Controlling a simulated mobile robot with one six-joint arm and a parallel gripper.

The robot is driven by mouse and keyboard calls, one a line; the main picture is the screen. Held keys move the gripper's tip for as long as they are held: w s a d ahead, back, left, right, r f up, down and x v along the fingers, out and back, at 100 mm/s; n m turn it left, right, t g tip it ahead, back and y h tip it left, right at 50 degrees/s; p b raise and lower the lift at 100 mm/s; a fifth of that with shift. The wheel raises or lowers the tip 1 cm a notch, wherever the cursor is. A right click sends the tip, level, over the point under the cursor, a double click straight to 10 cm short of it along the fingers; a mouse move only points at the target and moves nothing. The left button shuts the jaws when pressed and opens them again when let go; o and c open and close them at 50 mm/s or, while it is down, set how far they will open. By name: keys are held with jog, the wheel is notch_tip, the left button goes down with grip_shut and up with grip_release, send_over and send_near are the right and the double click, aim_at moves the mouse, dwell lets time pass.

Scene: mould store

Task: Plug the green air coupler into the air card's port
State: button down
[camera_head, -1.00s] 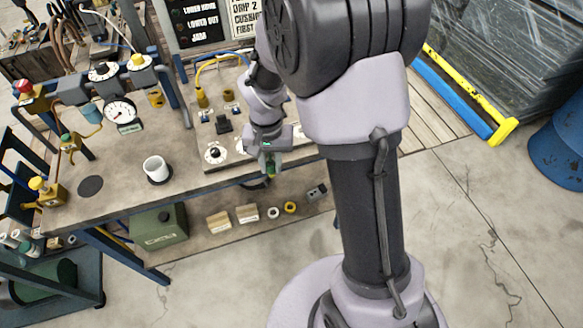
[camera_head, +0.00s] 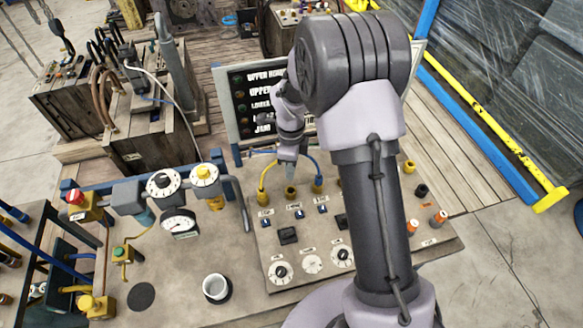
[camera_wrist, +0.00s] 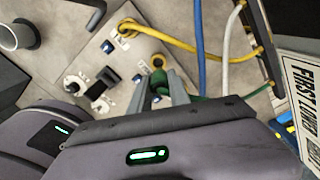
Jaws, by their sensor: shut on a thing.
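My gripper (camera_head: 289,180) is over the back row of ports on the bench panel. In the wrist view, its two fingers (camera_wrist: 162,82) are shut on the green coupler (camera_wrist: 161,92), which the fingers partly hide. A green hose (camera_wrist: 205,97) trails from it to the right. A brass port (camera_wrist: 157,62) with a dark opening shows just beyond the fingertips; it also shows under my gripper in the head view (camera_head: 291,193). I cannot tell whether the coupler touches it. The card labels are too small to read, so I cannot tell which is the air card.
A yellow hose (camera_head: 263,178) is plugged in left of the port, and a blue hose (camera_head: 317,168) right of it. A white hose (camera_wrist: 226,45) crosses the wrist view. A lettered board (camera_head: 270,105) stands close behind.

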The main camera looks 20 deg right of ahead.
jog(key=shift+w, duration=0.2)
jog(key=shift+s+f+b, duration=0.3)
jog(key=shift+s, duration=0.2)
notch_tip(320, 180, down, 4)
jog(key=b, duration=0.2)
jog(key=shift+f+b, duration=0.15)
jog(key=shift+b, duration=0.15)
jog(key=shift+f+b, duration=0.3)
jog(key=shift+f+b, duration=0.25)
jog(key=shift+b, duration=0.45)
jog(key=shift+f+b, duration=0.4)
jog(key=shift+b, duration=0.1)
jog(key=shift+f+b, duration=0.55)
jog(key=shift+b, duration=0.2)
dwell(0.9)
jog(key=c, duration=0.7)
grip_release()
jog(key=shift+c, duration=0.2)
